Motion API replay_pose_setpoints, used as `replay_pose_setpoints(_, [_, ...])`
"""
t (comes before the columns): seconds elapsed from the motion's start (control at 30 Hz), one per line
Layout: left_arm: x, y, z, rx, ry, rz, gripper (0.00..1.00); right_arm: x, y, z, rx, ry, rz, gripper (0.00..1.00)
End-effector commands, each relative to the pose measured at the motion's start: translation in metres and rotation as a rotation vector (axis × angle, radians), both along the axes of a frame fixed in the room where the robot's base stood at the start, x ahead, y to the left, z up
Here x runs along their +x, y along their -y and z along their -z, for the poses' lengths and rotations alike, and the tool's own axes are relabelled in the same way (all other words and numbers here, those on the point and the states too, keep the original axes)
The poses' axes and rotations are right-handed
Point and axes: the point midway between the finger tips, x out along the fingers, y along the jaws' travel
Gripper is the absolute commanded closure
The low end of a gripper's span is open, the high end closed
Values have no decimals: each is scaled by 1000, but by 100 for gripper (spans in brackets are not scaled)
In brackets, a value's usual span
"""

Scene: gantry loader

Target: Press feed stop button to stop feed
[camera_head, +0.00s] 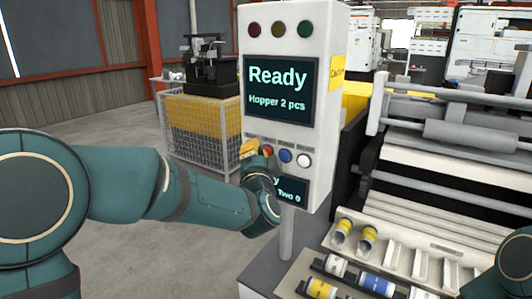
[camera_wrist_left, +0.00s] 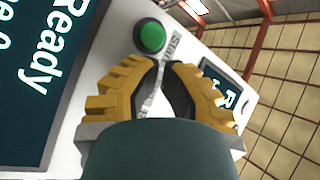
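The control panel (camera_head: 295,132) is a white upright box with a row of buttons below its upper screen. A red button (camera_head: 267,151), a blue button (camera_head: 286,156) and a white button (camera_head: 304,161) show; their labels are too small to read. In the left wrist view a green button (camera_wrist_left: 150,37) sits just beyond the fingertips, beside a label that seems to begin "STA". My left gripper (camera_head: 250,147), with yellow fingers, is at the left end of the row and hides part of it. Its fingertips (camera_wrist_left: 163,64) come together, empty. I cannot tell whether they touch the panel.
The upper screen (camera_head: 280,88) reads "Ready, Hopper 2 pcs". A lower screen (camera_head: 293,190) is partly covered by my left wrist. Three lamps top the panel. A roller machine (camera_head: 460,135) and a tray of cylinders (camera_head: 318,272) stand to the right; a mesh cage (camera_head: 207,135) stands behind.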

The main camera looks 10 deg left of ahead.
Motion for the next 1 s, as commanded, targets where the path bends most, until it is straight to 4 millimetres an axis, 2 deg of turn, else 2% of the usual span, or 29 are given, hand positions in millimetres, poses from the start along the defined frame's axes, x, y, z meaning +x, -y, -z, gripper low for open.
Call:
replay_pose_setpoints(0.2, [-10,-3,0,0,0,1,100,0,0,1,0,0,0,100])
replay_pose_setpoints(0.6, [-14,-5,0,0,0,0,100,0,0,2,0,0,0,100])
replay_pose_setpoints(1.0, [-46,-17,0,-1,1,0,100,0,0,5,0,0,0,100])
